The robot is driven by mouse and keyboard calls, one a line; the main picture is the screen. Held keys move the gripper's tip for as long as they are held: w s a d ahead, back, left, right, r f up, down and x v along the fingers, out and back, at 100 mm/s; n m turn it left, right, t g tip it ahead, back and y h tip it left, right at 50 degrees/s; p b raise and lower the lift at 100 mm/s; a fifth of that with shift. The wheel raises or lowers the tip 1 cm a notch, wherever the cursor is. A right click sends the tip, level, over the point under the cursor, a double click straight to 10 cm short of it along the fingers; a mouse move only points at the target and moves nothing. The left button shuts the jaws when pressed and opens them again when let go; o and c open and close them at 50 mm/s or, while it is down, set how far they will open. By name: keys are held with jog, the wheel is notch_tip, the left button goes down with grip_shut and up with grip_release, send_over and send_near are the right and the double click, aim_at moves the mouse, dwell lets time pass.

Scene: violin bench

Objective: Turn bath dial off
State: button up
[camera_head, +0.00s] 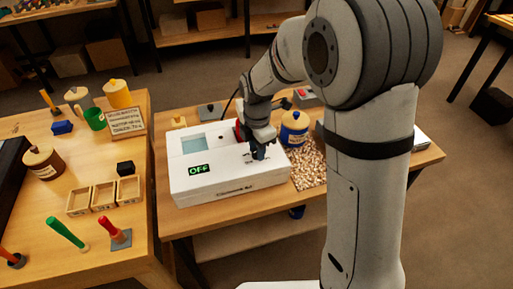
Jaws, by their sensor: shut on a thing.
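The bath is a white box (215,190) on the wooden table in the middle. It has a pale blue-grey basin (195,142) in its top and a small black display (199,169) reading "OFF" in green. My gripper (259,153) is at the right part of the bath's top, pointing down. It is shut on a dark blue knob, the dial, which is mostly hidden by the fingers. The dial's exact angle cannot be seen.
A blue jar (294,128) and a patch of wood chips (308,165) are right of the bath. The left bench holds small wooden trays (104,196), a brown jar (43,163), a sign (126,122) and colored-handled tools. Shelves stand behind.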

jog(key=shift+a, duration=0.1)
jog(key=o, duration=1)
jog(key=shift+s, duration=0.1)
jog(key=shift+r, duration=0.1)
notch_tip(320, 180, up, 8)
jog(key=shift+f, duration=0.25)
jog(key=shift+r, duration=0.1)
